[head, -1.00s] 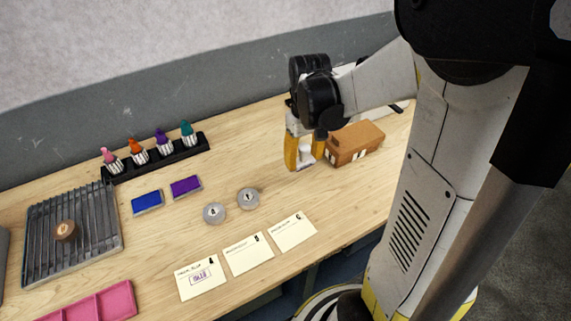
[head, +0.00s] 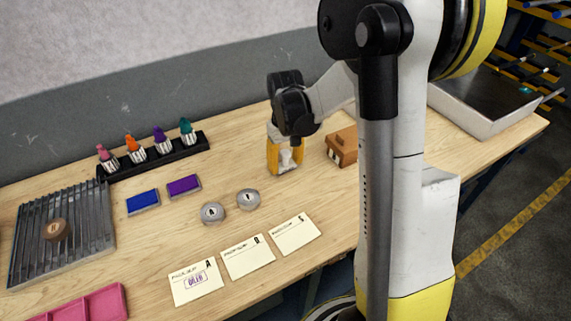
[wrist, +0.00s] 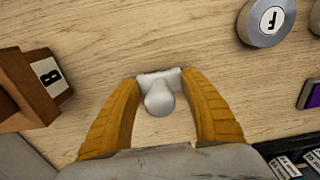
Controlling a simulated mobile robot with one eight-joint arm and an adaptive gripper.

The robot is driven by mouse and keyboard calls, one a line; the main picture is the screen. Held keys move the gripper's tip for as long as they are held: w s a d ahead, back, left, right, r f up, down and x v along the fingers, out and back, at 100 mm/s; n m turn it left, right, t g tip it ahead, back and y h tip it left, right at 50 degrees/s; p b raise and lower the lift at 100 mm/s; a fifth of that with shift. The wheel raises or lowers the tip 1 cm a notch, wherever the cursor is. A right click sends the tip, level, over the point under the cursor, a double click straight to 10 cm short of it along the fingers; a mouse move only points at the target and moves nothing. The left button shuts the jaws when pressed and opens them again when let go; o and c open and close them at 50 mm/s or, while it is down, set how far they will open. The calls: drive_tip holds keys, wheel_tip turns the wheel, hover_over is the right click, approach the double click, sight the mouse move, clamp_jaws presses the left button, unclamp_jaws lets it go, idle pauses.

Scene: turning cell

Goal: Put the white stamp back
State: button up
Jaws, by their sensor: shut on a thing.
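The white stamp (wrist: 160,97) is between the two yellow fingers of my gripper (wrist: 162,108) in the wrist view, with its rounded knob toward the camera. My gripper is shut on it. In the head view my gripper (head: 286,168) is over the wooden table (head: 240,165), left of the brown box (head: 341,148), and the white stamp (head: 287,158) shows partly between the fingers. Whether the stamp touches the table I cannot tell. The brown box also shows at the left of the wrist view (wrist: 28,88), with a label "B".
Two grey round tins (head: 213,212) (head: 248,198), blue (head: 143,201) and purple (head: 184,186) pads and three cards (head: 247,256) lie left and in front. A black rack (head: 155,156) with colored-top items and a ribbed tray (head: 85,245) stand farther left. Bare table surrounds my gripper.

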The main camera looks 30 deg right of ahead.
drive_tip(key=shift+f, duration=0.1)
drive_tip(key=o, duration=0.5)
drive_tip(key=shift+f, duration=0.1)
drive_tip(key=o, duration=0.4)
